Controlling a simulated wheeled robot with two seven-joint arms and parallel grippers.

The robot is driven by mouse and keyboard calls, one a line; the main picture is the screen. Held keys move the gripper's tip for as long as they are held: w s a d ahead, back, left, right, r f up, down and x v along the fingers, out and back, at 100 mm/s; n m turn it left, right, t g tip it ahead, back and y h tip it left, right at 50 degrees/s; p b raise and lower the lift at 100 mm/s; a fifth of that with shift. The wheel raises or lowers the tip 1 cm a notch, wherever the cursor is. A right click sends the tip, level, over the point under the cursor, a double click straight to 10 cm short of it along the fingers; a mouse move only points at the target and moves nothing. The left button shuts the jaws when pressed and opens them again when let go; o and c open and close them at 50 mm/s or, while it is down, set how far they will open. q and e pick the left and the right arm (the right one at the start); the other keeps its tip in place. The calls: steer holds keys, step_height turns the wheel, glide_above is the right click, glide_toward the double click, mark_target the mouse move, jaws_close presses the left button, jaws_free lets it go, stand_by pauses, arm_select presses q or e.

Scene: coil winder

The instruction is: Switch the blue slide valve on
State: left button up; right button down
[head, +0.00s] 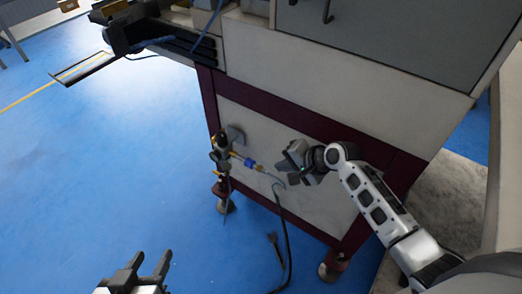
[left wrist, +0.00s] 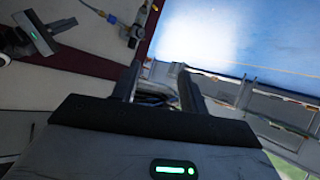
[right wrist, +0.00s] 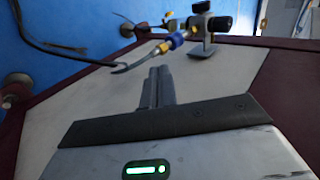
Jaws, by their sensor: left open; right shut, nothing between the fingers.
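The blue slide valve (head: 250,163) is a small blue piece on a brass-fitted line at the machine's side panel. It also shows in the right wrist view (right wrist: 177,40), beyond my fingertips, and small at the top of the left wrist view (left wrist: 142,9). My right gripper (head: 290,172) is shut and empty, just right of the valve and apart from it; its closed fingers (right wrist: 157,75) point toward the line. My left gripper (head: 149,263) is open and empty, low over the blue floor, well away from the valve. The valve's slide position is too small to tell.
A black regulator (head: 220,147) on a bracket adjoins the valve's left. A dark hose (head: 286,225) hangs from the line's right end to the floor. The dark red frame (head: 210,100) and pale panel (head: 258,118) stand close behind. The floor at left is clear.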

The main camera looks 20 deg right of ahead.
mark_target(254, 163)
steer(key=b+x, duration=0.1)
steer(key=x, duration=0.3)
steer(key=shift+w+a+f, duration=0.1)
steer(key=shift+f, duration=0.05)
steer(key=w+a, duration=0.1)
steer(key=w+a+f+b, duration=0.1)
steer(key=w, duration=0.1)
steer(key=shift+w+a, duration=0.2)
steer(key=shift+a, duration=0.05)
arm_select(q)
steer(key=shift+d+f, duration=0.1)
steer(key=shift+f, duration=0.3)
arm_select(e)
steer(key=shift+w+a+r, duration=0.1)
steer(key=shift+w+a, duration=0.05)
arm_select(q)
steer(key=shift+s+r, duration=0.1)
